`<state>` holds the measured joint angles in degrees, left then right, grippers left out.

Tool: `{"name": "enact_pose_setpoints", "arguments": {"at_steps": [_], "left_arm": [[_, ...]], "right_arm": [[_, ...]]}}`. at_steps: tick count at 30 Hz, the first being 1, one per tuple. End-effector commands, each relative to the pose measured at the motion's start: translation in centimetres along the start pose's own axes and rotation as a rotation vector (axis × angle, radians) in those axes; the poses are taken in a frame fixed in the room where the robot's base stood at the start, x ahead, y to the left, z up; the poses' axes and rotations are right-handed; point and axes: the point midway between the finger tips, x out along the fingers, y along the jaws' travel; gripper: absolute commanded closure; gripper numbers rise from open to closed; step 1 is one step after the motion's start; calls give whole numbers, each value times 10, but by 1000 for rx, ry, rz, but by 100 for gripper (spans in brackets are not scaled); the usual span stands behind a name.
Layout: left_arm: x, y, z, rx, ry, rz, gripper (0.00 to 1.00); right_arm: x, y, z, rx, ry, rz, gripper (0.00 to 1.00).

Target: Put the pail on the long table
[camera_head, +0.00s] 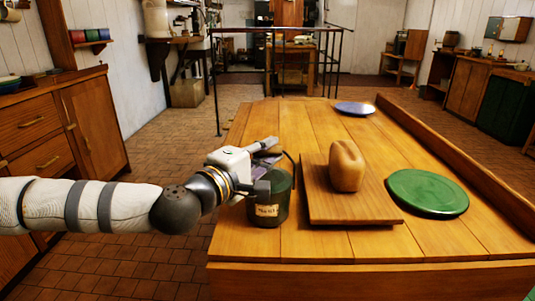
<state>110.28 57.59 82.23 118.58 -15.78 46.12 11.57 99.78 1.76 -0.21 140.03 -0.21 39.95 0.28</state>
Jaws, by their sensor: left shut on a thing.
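The gripper hides part of the pail's rim. My right gripper is not in view.
A cutting board (355,208) with a loaf (346,166) on it lies just right of the pail. A green plate (427,192) lies farther right, and a blue plate (355,108) at the far end. The table's front planks are clear. Wooden cabinets (95,118) stand at the left.

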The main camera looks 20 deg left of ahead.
Motion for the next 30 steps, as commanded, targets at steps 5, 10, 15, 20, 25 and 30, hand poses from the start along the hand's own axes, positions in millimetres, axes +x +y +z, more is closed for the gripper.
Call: {"name": "enact_pose_setpoints", "arguments": {"at_steps": [5,10,15,20,25,30], "left_arm": [[0,4,0,2,1,9,100],[0,0,0,2,1,7,100],[0,-2,0,1,1,3,64],[0,-2,0,1,1,3,64],[-2,3,0,1,1,5,64],[-34,1,0,0,0,2,64]], "right_arm": [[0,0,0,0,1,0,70],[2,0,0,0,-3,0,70],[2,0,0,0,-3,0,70],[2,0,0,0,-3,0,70],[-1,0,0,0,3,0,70],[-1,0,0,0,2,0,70]]}}
